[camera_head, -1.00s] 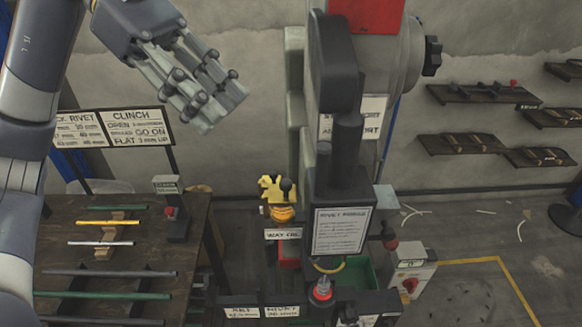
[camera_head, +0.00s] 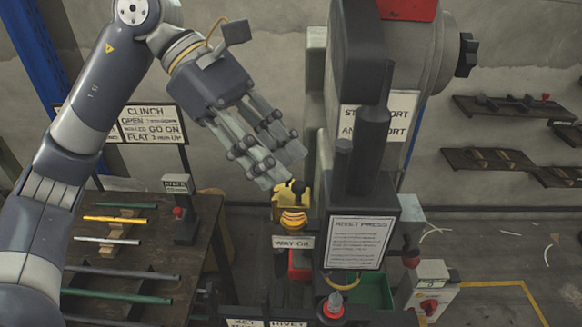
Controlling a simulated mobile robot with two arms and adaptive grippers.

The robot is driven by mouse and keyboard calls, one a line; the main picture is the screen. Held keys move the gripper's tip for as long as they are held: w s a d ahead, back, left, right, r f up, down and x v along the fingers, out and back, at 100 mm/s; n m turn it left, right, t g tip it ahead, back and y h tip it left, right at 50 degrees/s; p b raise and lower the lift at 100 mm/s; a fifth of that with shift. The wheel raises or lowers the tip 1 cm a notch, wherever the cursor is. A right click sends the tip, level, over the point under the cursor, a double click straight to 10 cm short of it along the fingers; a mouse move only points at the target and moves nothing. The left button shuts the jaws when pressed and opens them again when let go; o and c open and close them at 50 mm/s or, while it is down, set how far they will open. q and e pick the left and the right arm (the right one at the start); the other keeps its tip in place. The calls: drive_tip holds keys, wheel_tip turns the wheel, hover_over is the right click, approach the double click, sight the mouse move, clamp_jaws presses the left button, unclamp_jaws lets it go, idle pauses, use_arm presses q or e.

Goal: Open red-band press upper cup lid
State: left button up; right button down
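The rivet press (camera_head: 350,200) stands at the centre with a red band (camera_head: 407,9) at its top. A yellow fitting (camera_head: 293,219) with a black ball knob (camera_head: 298,187) sits on its left side, above the "WAY OR" label; I cannot tell for sure which part is the upper cup lid. My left gripper (camera_head: 280,168) is just above and left of the yellow fitting, fingers pointing down-right. Its fingers stand apart and hold nothing visible. Its fingertips overlap the fitting's upper edge in the picture; contact is unclear. My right gripper is out of view.
A wooden table (camera_head: 205,215) with coloured rods and a small stand (camera_head: 184,212) is at left. Wall shelves (camera_head: 510,106) hang at right.

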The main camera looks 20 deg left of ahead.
sight(298, 183)
use_arm(q)
drive_tip(key=x, duration=0.2)
drive_tip(key=shift+w+d+f, duration=0.15)
drive_tip(key=shift+d+f, duration=0.4)
clamp_jaws()
